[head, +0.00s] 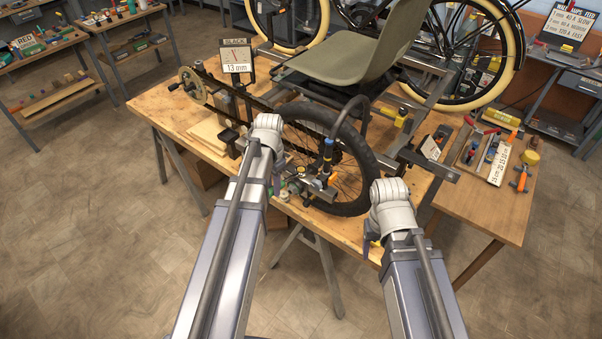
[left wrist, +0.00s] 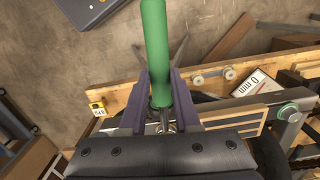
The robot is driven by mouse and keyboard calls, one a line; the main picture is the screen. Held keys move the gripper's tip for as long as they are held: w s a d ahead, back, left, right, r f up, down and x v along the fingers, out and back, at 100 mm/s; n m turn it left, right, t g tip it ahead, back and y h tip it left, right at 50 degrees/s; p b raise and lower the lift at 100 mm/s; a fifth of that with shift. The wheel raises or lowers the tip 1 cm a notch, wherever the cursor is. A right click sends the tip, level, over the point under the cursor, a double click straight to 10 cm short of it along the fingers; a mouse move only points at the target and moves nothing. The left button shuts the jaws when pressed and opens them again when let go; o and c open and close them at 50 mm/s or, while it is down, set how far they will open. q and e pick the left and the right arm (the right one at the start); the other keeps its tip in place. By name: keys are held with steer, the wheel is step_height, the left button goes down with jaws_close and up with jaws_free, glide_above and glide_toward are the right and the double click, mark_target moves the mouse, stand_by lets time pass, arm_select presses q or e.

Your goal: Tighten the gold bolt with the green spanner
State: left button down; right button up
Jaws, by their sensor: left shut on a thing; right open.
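The green spanner (left wrist: 156,45) shows in the left wrist view as a thick green handle running up from between my finger pads. My left gripper (left wrist: 161,88) is shut on it. In the head view my left gripper (head: 277,186) is mostly hidden behind its own forearm, low beside the wheel at the bench's front. My right gripper (head: 371,232) is open at the front edge of the bench, right of the wheel, partly hidden by its wrist. I cannot pick out the gold bolt for certain in either view; the spanner's working end is hidden too.
The trike frame with its black wheel (head: 360,150) and grey seat (head: 345,45) fills the wooden bench (head: 160,108). A gauge sign (head: 237,57) stands at the back left. A tool tray (head: 483,150) lies at right. Floor in front is clear.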

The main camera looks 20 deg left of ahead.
arm_select(q)
steer(key=shift+w+a+m, duration=0.85)
steer(key=shift+a+m, duration=0.25)
steer(key=shift+m, duration=0.15)
steer(key=shift+w+a+m, duration=0.85)
steer(key=shift+a+m, duration=0.2)
steer(key=shift+m, duration=0.2)
steer(key=shift+w, duration=0.1)
steer(key=c, duration=1.2)
jaws_free()
jaws_close()
stand_by(0.6)
steer(key=shift+r, duration=0.15)
stand_by(0.3)
